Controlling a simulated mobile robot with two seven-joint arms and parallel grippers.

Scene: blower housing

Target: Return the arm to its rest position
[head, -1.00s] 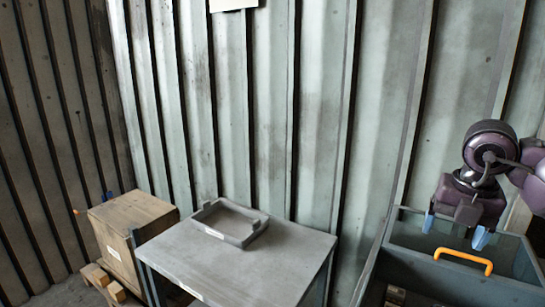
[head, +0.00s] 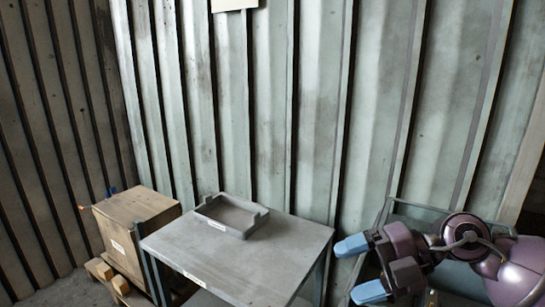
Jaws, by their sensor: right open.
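My right gripper (head: 360,268) is at the lower right of the head view, with its purple arm coming in from the right. Its two blue fingertips are apart, pointing left, with nothing between them. It is in front of the grey-green bin (head: 408,210), to the right of the grey table, and hides much of the bin. My left gripper is not in view.
A grey table (head: 250,262) stands in the middle with an empty grey tray (head: 207,217) on it. A wooden crate (head: 130,212) on a pallet (head: 108,277) is at the left. A corrugated metal wall (head: 320,100) closes off the back.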

